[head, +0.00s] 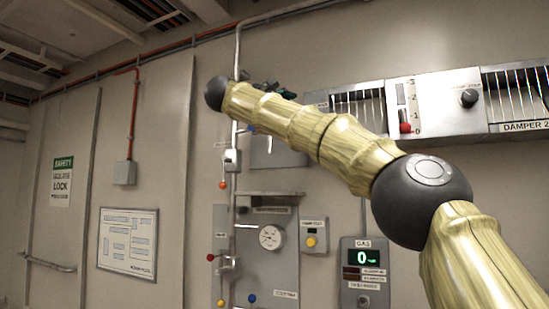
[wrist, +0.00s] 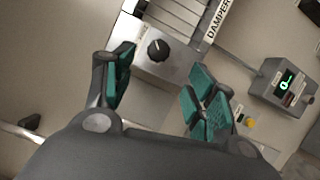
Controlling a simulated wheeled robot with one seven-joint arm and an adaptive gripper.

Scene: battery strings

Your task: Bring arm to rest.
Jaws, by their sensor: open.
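My arm reaches up and to the left across the head view, in front of the wall. My gripper (wrist: 160,92) is open and empty in the wrist view, with its teal pads apart. Between and beyond the pads is the damper panel with a black knob (wrist: 158,50). I cannot tell how far the pads are from the panel, but no contact shows. In the head view the gripper is mostly hidden behind the arm's far end; only dark and teal bits (head: 275,89) show.
The damper unit (head: 445,103) with its slider and knob (head: 468,97) is on the wall at upper right. A gas meter (head: 364,275), a gauge panel (head: 268,255) and a yellow-button box (head: 313,236) are below the arm. A pipe (head: 236,150) runs up the wall. The left wall has signs.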

